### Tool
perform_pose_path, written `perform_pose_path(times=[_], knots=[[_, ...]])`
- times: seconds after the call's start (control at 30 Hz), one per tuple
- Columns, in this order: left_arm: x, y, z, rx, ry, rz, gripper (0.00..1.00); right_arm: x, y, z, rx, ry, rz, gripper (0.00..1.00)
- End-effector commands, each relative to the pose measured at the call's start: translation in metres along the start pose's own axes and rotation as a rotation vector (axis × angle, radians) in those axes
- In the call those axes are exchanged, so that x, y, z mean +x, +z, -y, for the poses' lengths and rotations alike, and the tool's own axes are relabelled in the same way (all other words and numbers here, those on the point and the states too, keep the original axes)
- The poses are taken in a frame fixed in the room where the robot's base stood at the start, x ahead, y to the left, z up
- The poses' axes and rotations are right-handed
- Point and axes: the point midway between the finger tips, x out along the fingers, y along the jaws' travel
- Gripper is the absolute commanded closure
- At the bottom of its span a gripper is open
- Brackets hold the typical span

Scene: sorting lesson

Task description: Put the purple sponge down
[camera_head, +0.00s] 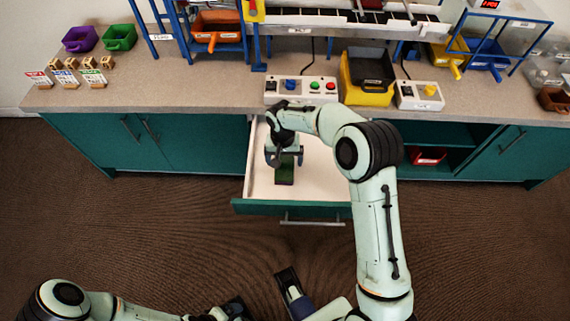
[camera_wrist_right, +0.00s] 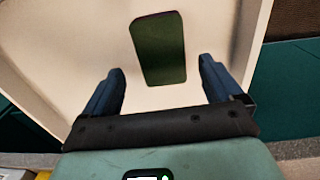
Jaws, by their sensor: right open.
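The sponge is a flat block (camera_head: 285,174) with a dark green upper face. It lies on the floor of the open drawer (camera_head: 325,175). In the right wrist view the sponge (camera_wrist_right: 160,48) shows a thin purplish edge and lies just beyond the fingertips. My right gripper (camera_head: 284,158) points down into the drawer over the sponge. In the wrist view its two blue fingers (camera_wrist_right: 160,78) are apart, with nothing between them. My left gripper (camera_head: 236,308) is low at the bottom edge, partly cut off, and its jaws are unclear.
The drawer's front panel (camera_head: 290,208) and side walls stand around the sponge. The counter (camera_head: 205,85) above holds a button box (camera_head: 300,89), a yellow bin (camera_head: 367,78), purple (camera_head: 80,39) and green (camera_head: 119,37) bins, and small labelled blocks. The drawer floor right of the sponge is clear.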

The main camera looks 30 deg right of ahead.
Motion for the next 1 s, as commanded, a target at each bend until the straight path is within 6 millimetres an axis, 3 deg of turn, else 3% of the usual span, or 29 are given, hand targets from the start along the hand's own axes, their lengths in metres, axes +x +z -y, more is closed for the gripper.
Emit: perform_pose_path(times=[0.1,0.33,1.0], knots=[[-0.005,0.002,-0.001,0.000,-0.001,0.006,0.04,-0.030,-0.001,0.000,0.001,-0.001,-0.004,0.08],[-0.009,0.005,-0.001,-0.001,-0.003,0.014,0.04,-0.062,0.000,0.000,0.000,0.000,-0.001,0.08],[-0.009,0.005,-0.001,-0.002,-0.003,0.015,0.04,-0.070,0.000,0.000,0.000,0.001,0.000,0.08]])
